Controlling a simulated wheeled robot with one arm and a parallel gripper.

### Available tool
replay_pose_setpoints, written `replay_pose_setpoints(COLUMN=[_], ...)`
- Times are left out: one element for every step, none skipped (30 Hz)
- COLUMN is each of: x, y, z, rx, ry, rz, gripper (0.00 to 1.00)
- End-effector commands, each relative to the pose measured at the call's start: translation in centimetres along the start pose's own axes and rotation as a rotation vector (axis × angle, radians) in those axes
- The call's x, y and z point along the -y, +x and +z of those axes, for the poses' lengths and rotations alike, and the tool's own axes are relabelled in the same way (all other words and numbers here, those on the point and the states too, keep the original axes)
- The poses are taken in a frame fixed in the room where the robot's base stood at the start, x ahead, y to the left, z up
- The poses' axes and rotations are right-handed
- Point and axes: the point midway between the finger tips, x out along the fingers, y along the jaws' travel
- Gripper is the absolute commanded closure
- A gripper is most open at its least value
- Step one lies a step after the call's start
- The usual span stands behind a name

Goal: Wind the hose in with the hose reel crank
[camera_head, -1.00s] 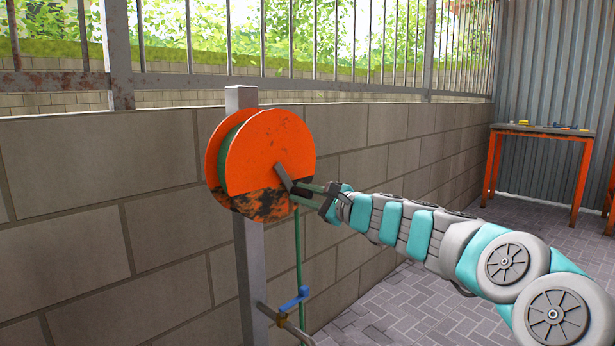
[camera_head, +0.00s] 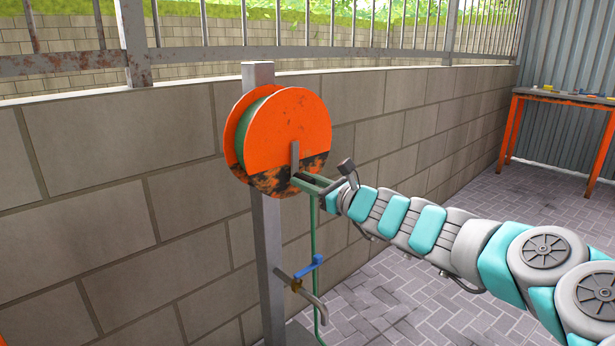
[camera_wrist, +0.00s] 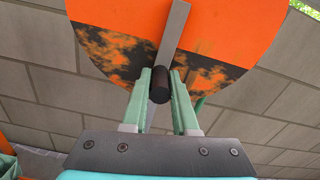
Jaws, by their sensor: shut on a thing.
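The orange hose reel (camera_head: 290,120), with dark worn patches on its lower part, is fixed on a grey post (camera_head: 270,240). It also fills the top of the wrist view (camera_wrist: 130,30). Its grey crank arm (camera_wrist: 173,38) points down to a black handle (camera_wrist: 160,86). My gripper (camera_wrist: 160,88) is shut on this handle, one green finger on each side. In the head view my gripper (camera_head: 300,183) is at the reel's lower right face. The green hose (camera_head: 313,235) hangs down from the reel; green windings show between its discs.
A tap with a blue lever (camera_head: 309,267) sticks out from the post below the reel. A block wall with a metal fence runs behind. An orange table (camera_head: 560,97) stands at the far right. Paved floor lies open to the right.

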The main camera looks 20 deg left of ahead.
Motion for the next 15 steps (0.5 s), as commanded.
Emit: replay_pose_setpoints(x=[-0.04,-0.06,-0.08,-0.08,-0.09,-0.09,-0.09,-0.09,-0.09,-0.09,-0.10,-0.10,-0.09,-0.09,-0.09], y=[0.02,0.02,0.02,0.02,0.02,0.02,0.01,0.02,0.02,0.02,0.02,0.02,0.02,0.01,0.01], z=[-0.20,-0.21,-0.22,-0.24,-0.25,-0.25,-0.26,-0.27,-0.27,-0.28,-0.28,-0.28,-0.28,-0.28,-0.26], rx=[-0.003,-0.003,-0.003,-0.003,-0.003,-0.003,-0.003,-0.003,-0.003,-0.003,-0.004,-0.004,-0.004,-0.004,-0.003], ry=[0.006,0.007,0.009,0.010,0.010,0.010,0.010,0.010,0.009,0.009,0.009,0.009,0.009,0.009,0.009], rz=[0.000,0.000,0.000,0.000,0.000,0.000,0.000,0.000,0.000,0.000,0.000,0.000,0.000,0.000,0.000], gripper=[1.00,1.00,1.00,1.00,1.00,1.00,1.00,1.00,1.00,1.00,1.00,1.00,0.72,0.68,0.64])
